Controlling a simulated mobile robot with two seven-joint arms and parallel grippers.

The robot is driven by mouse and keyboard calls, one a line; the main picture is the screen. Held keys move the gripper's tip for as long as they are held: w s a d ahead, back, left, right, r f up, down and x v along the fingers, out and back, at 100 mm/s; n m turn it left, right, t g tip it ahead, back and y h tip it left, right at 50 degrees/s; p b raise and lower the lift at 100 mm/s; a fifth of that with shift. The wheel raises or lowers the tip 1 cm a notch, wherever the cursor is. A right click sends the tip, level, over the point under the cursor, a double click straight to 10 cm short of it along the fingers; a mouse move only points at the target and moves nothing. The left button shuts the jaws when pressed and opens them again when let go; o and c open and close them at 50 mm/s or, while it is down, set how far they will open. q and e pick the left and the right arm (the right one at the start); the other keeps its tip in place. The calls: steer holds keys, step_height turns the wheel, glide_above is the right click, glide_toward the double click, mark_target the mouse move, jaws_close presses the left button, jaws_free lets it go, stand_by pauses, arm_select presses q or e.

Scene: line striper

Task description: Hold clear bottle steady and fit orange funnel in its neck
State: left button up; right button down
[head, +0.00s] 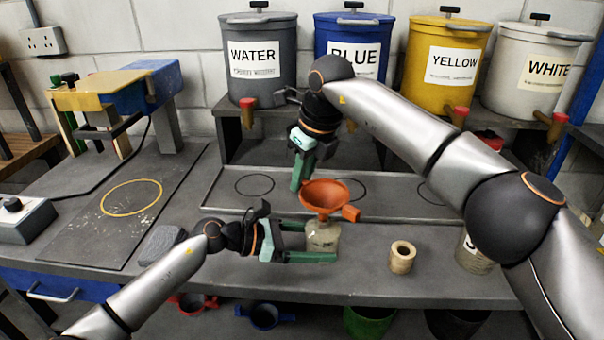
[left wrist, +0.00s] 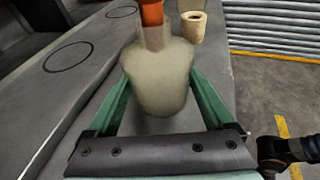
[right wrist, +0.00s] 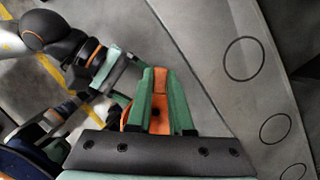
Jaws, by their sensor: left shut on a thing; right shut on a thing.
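The clear bottle (head: 323,238) stands upright near the bench's front edge. My left gripper (head: 320,242) is shut around its body, with a green finger on each side; the bottle also shows in the left wrist view (left wrist: 158,80). The orange funnel (head: 327,195) is upright over the bottle, bowl up. In the left wrist view its spout (left wrist: 152,12) meets the bottle's neck; I cannot tell how deep it sits. My right gripper (head: 299,187) is at the funnel's left side, shut on an orange part of it (right wrist: 160,82) in the right wrist view.
A tan ring-shaped roll (head: 402,257) stands right of the bottle. A labelled container (head: 474,252) is partly behind my right arm. A grey block (head: 161,246) lies at left. Large labelled drums (head: 262,80) stand on the shelf behind. The bench between bottle and roll is clear.

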steer(key=shift+f, duration=0.15)
stand_by(0.4)
steer(key=shift+f, duration=0.8)
steer(key=c, duration=0.7)
jaws_free()
steer(key=shift+c, duration=0.2)
steer(key=shift+o, duration=0.3)
steer(key=shift+r, duration=0.1)
steer(key=shift+v, duration=3.95)
